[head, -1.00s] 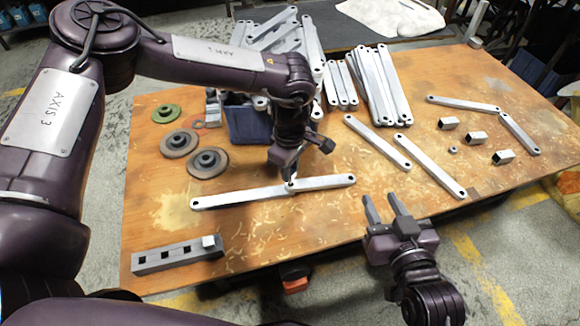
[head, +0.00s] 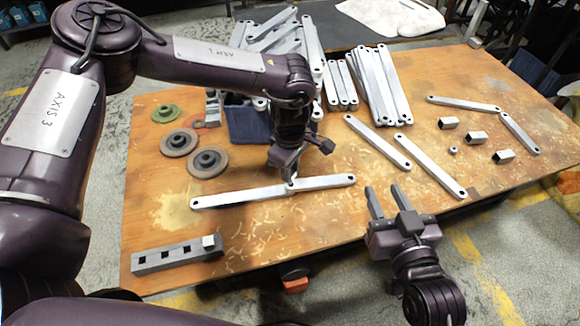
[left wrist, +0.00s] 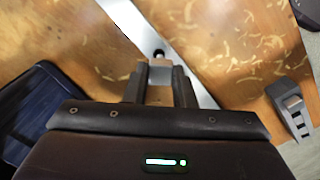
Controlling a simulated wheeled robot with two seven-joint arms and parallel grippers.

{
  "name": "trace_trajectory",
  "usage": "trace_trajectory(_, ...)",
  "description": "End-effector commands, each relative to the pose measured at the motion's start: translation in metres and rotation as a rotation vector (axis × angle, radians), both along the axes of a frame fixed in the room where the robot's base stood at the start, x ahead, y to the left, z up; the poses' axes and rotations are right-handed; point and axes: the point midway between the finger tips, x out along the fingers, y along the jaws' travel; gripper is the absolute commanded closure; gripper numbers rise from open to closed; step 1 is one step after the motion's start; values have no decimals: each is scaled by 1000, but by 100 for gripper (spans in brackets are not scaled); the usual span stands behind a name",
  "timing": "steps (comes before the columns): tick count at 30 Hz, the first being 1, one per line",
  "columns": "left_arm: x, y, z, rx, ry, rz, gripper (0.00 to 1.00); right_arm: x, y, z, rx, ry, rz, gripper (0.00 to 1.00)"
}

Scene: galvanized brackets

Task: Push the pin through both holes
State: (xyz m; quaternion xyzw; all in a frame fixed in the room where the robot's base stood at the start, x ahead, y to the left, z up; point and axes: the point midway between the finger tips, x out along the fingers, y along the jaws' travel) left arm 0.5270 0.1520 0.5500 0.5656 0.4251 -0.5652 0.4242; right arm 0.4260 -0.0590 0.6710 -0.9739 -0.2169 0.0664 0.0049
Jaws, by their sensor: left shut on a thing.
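Two pale metal bars, the left bar (head: 235,197) and the right bar (head: 330,181), lie end to end on the wooden table, their inner ends meeting under my left gripper (head: 291,177). That gripper is shut on a small metal pin (left wrist: 160,74), just over the bars. In the left wrist view a dark hole (left wrist: 158,54) shows just beyond the pin. The pin's lower end is hidden, so I cannot tell whether it is in a hole. My right gripper (head: 383,188) is open and empty near the table's front edge.
A grey block with square holes (head: 150,261) lies at the front left, a bright square piece (head: 209,241) at its right end. Round flanged parts (head: 207,162), a blue bin (head: 246,124) and stacked bars (head: 380,85) lie behind. Loose bars (head: 378,143) and short tubes (head: 475,137) lie right.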

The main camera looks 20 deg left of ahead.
Motion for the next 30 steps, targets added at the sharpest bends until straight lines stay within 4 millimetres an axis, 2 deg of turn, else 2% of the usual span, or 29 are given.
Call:
trace_trajectory(16,0,-1,-1,0,0,0,100,1,0,4,2,-1,0,64)
trace_trajectory(30,0,-1,-12,0,-1,-1,100,1,0,-1,2,-1,-1,64)
